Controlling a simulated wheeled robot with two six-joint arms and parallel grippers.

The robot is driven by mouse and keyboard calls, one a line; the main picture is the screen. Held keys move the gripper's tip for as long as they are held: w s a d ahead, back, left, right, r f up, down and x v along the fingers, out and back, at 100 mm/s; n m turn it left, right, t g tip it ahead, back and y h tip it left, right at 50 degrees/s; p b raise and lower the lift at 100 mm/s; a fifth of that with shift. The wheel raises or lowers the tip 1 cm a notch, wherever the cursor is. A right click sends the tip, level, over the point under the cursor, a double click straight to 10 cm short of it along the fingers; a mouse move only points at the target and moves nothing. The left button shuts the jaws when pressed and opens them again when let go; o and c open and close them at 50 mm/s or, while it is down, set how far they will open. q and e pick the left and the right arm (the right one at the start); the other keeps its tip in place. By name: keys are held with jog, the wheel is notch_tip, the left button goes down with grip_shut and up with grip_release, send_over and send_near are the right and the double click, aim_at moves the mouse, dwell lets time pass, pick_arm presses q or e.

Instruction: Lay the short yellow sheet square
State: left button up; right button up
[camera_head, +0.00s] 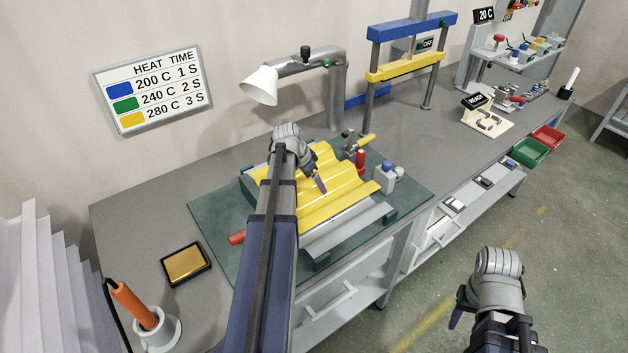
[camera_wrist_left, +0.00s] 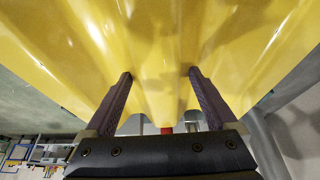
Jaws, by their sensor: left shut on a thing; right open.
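The short yellow corrugated sheet (camera_head: 345,192) lies over a grey corrugated sheet (camera_head: 345,229) on the green mat (camera_head: 222,228). Its ribs run much like the grey ones; I cannot tell whether it is exactly square or fully resting. My left gripper (camera_head: 316,176) is over the yellow sheet and shut on it. In the left wrist view, my left gripper (camera_wrist_left: 160,88) has its fingers either side of a rib of the yellow sheet (camera_wrist_left: 150,40). My left arm hides the sheet's left part. My right gripper (camera_head: 463,308) is open and empty, out over the floor.
A red-handled tool (camera_head: 237,238) lies at the mat's left. A red cylinder (camera_head: 361,159) and a blue-capped bottle (camera_head: 385,176) stand close to the sheet. A yellow pad (camera_head: 186,264) sits front left.

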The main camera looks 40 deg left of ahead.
dwell(0.4)
pick_arm(q)
jog(key=o, duration=1.6)
jog(key=shift+c, duration=0.2)
jog(key=shift+r, duration=0.1)
jog(key=p+v, duration=0.7)
jog(key=shift+s+r, duration=0.2)
jog(key=shift+r, duration=0.15)
jog(key=shift+a, duration=0.1)
jog(key=shift+f, duration=0.1)
